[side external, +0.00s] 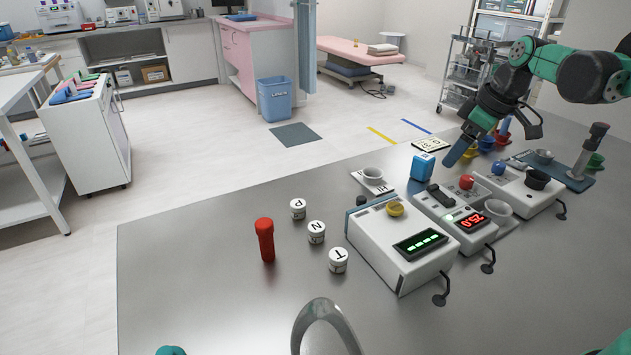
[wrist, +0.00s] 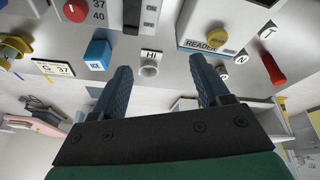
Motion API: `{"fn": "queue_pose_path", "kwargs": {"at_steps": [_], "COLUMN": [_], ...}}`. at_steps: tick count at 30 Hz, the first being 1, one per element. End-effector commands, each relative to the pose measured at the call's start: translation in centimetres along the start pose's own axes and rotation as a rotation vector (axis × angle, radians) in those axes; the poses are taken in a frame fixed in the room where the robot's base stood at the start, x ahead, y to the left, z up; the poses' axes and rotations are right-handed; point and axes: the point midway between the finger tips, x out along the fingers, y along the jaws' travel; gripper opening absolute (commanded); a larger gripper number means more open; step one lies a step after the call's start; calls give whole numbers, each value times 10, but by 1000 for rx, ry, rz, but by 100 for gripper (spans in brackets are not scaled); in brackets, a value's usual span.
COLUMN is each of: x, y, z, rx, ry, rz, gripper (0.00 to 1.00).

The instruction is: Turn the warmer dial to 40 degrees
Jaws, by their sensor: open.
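The warmer dial looks to be the red knob (side external: 466,182) on top of the middle white device (side external: 455,215), which has a red lit display (side external: 471,222). In the wrist view the red dial (wrist: 76,10) is at the upper left edge, beside the printed numbers 37 and 40; its pointer setting is too small to read surely. My gripper (wrist: 162,75) is open with nothing between its blue fingers. In the side view my gripper (side external: 455,155) hangs above the table behind the devices, apart from the dial.
A blue block (side external: 422,167) stands near the dial, behind the devices. A white reader box (side external: 400,245) with a yellow knob is to its left, and another white device (side external: 518,190) to its right. A red tube (side external: 265,240) and lettered jars stand on the open left table.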

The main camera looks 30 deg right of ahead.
Motion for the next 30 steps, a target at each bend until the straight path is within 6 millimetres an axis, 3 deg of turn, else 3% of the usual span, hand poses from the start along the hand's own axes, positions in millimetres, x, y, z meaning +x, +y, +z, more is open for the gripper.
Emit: {"fn": "queue_pose_path", "kwargs": {"at_steps": [1,6,12,17,24,30], "x": [6,26,43,53,86,102], "y": [23,80,117,123,116,112], "z": [3,24,49,56,55,54], "rx": [-32,-188,-312,-347,-351,-349], "ry": [-8,1,41,56,55,55], "rz": [-25,-121,-187,-202,-203,-201], "gripper": [69,69,69,69,69,69]}}
